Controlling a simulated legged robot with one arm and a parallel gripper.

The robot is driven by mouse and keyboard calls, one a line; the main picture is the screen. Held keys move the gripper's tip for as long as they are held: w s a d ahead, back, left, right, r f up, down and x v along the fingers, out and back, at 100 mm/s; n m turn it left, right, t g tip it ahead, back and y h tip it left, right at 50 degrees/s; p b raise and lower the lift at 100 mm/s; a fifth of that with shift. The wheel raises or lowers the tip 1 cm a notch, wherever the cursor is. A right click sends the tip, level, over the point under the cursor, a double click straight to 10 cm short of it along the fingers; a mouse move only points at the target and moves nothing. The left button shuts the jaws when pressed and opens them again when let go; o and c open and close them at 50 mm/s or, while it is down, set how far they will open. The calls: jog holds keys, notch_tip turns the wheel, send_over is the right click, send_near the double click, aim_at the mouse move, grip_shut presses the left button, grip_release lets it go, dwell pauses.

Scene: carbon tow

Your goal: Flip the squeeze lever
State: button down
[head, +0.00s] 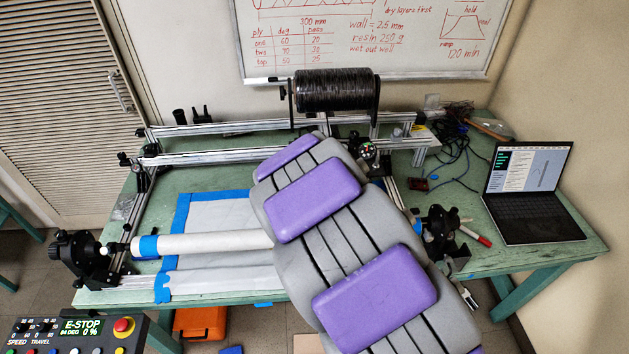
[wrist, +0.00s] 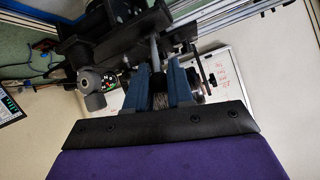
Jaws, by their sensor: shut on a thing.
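My gripper (wrist: 166,68) shows in the wrist view, its two blue-grey fingers close together. A slim grey bar (wrist: 155,46), which looks like the squeeze lever, stands between the fingertips, and they are shut on it. The bar runs up into a dark mechanism (wrist: 105,42) on the winding frame. A grey rounded knob (wrist: 91,79) is left of the fingers, apart from them. In the head view my purple-padded arm reaches over the table to the frame and hides my gripper and the lever.
A black carbon tow spool (head: 336,90) sits on the rear aluminium rail (head: 215,128). A white tube (head: 210,243) lies across the front of the green table (head: 500,268). A laptop (head: 537,200) stands at the right. A control box (head: 75,335) is at the lower left.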

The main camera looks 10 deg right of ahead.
jog(key=shift+s+f, duration=0.15)
jog(key=shift+f, duration=0.1)
jog(key=c, duration=1)
grip_release()
jog(key=shift+a, duration=0.1)
jog(key=shift+r, duration=0.1)
